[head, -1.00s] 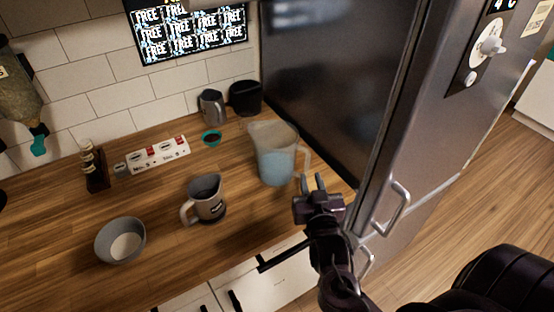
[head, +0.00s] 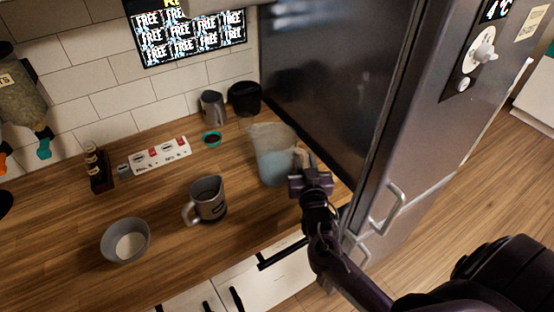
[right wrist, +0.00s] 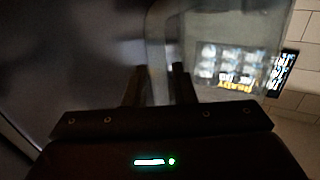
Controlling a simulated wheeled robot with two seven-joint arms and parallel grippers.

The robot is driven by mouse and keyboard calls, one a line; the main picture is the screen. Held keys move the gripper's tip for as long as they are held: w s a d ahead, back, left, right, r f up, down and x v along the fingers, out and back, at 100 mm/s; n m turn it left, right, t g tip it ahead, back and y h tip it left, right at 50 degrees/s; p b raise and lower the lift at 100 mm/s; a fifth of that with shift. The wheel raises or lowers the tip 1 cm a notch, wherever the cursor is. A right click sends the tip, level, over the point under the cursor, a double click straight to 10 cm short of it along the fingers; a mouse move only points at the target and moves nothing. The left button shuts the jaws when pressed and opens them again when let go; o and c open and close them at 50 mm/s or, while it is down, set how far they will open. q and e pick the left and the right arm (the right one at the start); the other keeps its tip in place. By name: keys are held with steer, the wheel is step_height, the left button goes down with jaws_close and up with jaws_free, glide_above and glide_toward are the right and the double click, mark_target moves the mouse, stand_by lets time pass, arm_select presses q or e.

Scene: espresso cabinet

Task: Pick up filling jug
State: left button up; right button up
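The filling jug (head: 268,152) is a tall, see-through jug with bluish contents. It stands upright on the wooden counter beside the fridge, its handle on the right. My right gripper (head: 305,160) is at the handle side, fingers pointing at the jug. In the right wrist view the two fingers (right wrist: 157,82) are apart, with a pale upright strip between them, likely the handle; the see-through jug wall (right wrist: 215,35) fills the area beyond. Whether the fingers touch the handle is unclear. The gripper partly hides the handle in the head view. My left gripper is out of view.
A steel fridge (head: 425,110) stands close on the right. A grey pitcher (head: 208,203), a bowl (head: 125,240), a white panel (head: 160,156), small bottles (head: 97,168) and dark containers (head: 243,97) stand on the counter.

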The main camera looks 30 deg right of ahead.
jaws_close()
steer(key=shift+r, duration=0.1)
